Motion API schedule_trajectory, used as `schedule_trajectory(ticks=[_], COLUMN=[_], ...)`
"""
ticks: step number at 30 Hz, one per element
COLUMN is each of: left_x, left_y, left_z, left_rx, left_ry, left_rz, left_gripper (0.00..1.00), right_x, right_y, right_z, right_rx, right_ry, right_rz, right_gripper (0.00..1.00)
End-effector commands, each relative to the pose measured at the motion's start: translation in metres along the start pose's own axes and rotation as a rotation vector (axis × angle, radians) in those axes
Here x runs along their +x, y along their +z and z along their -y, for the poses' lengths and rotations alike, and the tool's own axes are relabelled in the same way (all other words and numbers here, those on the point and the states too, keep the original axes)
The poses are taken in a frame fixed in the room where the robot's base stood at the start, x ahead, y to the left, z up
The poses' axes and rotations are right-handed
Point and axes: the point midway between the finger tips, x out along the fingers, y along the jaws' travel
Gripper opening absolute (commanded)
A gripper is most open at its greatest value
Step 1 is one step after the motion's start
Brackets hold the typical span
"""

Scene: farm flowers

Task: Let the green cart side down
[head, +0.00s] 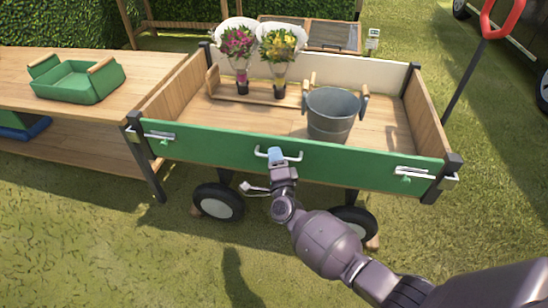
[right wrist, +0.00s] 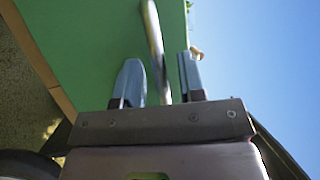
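The green cart side (head: 225,150) stands upright along the near edge of the wooden cart. A silver handle (head: 262,152) is at its middle, and silver latches sit near its left end (head: 160,136) and right end (head: 412,172). My right gripper (head: 278,157) is at this handle. In the right wrist view, the handle bar (right wrist: 155,45) runs between the two blue-grey fingers (right wrist: 160,80), with a gap showing on both sides, so the gripper is open around it. The green side (right wrist: 90,50) fills the left part of that view. My left gripper is not in view.
In the cart stand a grey bucket (head: 331,115) and two flower bouquets (head: 238,48) (head: 280,48) in a wooden holder. A wooden table (head: 30,105) with a green tray (head: 78,82) adjoins the cart's left. Grass (head: 110,260) in front is free apart from my arm.

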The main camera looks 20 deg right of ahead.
Motion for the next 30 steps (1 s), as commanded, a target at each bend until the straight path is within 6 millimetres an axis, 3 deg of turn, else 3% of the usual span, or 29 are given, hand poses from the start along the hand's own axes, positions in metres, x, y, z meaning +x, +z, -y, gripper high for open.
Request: schedule_trajectory(ticks=[11, 18, 30], left_x=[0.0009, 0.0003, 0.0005], left_y=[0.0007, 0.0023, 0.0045], left_z=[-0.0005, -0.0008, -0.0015], left_rx=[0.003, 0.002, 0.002], left_ry=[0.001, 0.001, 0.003], left_rz=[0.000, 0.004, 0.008], left_gripper=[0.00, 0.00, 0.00], right_x=[0.0055, 0.0053, 0.0042], right_y=[0.0001, 0.0002, -0.0011], right_z=[0.0007, 0.0006, -0.0008], right_rx=[0.000, 0.000, -0.002], right_ry=[-0.001, -0.001, -0.005], right_rz=[0.000, 0.000, 0.000], right_gripper=[0.36, 0.01, 0.00])
